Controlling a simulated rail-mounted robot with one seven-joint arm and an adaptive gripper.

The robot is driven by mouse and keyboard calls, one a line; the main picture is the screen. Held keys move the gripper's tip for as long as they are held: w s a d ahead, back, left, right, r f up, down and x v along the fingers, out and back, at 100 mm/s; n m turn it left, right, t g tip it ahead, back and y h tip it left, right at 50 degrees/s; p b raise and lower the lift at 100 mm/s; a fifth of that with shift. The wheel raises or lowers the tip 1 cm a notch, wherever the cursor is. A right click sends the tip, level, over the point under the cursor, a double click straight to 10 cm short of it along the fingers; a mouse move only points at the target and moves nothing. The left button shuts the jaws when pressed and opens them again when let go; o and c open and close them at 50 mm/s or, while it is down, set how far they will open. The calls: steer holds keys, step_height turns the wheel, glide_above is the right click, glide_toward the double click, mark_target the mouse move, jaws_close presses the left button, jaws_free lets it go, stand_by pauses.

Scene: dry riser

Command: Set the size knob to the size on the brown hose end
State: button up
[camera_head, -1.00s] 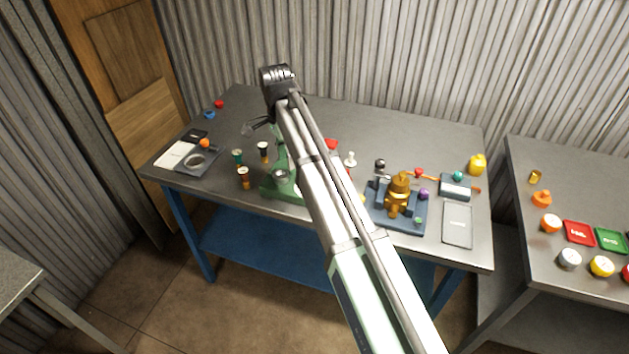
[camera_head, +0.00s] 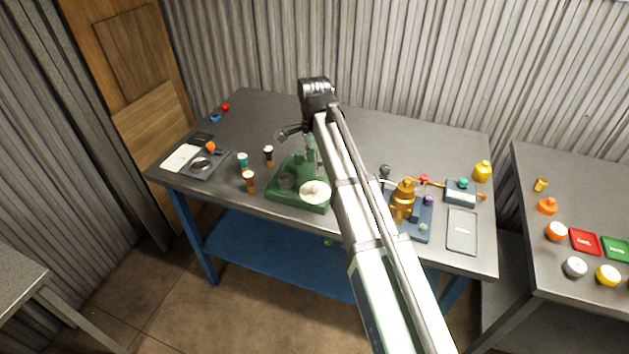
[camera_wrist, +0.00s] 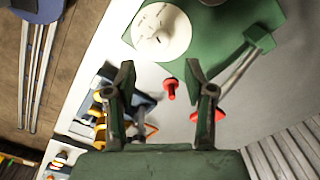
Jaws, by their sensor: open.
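A green machine (camera_head: 284,197) stands at the front middle of the table. A round white dial (camera_head: 315,192) with small dark marks lies on its base; it also shows at the top of the wrist view (camera_wrist: 161,32). The marks are too small to read, and I cannot make out the size knob's setting. A brown hose end (camera_head: 248,182) stands upright left of the machine; its size is not legible. My gripper (camera_wrist: 160,80) is open and empty, with the dial beyond its fingertips in the wrist view. In the head view its dark fingers show above the machine.
A brass valve (camera_head: 403,196) on a blue base is to the right. Red pieces (camera_wrist: 171,88) show between my fingers. The back of the table is mostly clear.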

mark_target(315, 185)
step_height(315, 185, down, 8)
steer(key=shift+f+p, duration=0.1)
steer(key=shift+p, duration=0.6)
jaws_close()
